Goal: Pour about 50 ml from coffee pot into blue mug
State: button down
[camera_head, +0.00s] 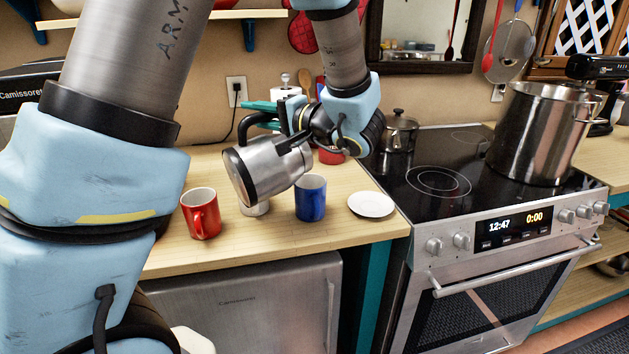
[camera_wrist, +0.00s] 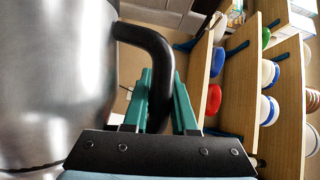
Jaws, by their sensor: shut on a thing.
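In the head view my gripper (camera_head: 264,112) is at the handle, left of my wrist. The blue mug (camera_head: 310,199) stands upright on the wooden counter, just right of and below the pot. Its inside and any liquid stream cannot be made out.
A red mug (camera_head: 202,215) stands left on the counter (camera_head: 275,236). A pale cup (camera_head: 256,208) is partly hidden under the pot. A white saucer (camera_head: 371,204) lies right of the blue mug. The stove (camera_head: 440,181) holds a moka pot (camera_head: 399,133) and a large stockpot (camera_head: 541,135).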

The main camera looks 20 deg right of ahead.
jog(key=shift+w+d+r+m+t+y+p, duration=0.2)
jog(key=shift+d+r+m+p, duration=0.25)
jog(key=shift+d, duration=0.35)
jog(key=shift+w+d+r+m+t+y+p, duration=0.1)
jog(key=shift+w+d+r+m+t+p, duration=0.1)
jog(key=shift+d+r+m, duration=0.4)
jog(key=shift+d+m, duration=0.35)
jog(key=shift+d, duration=0.1)
dwell(1.6)
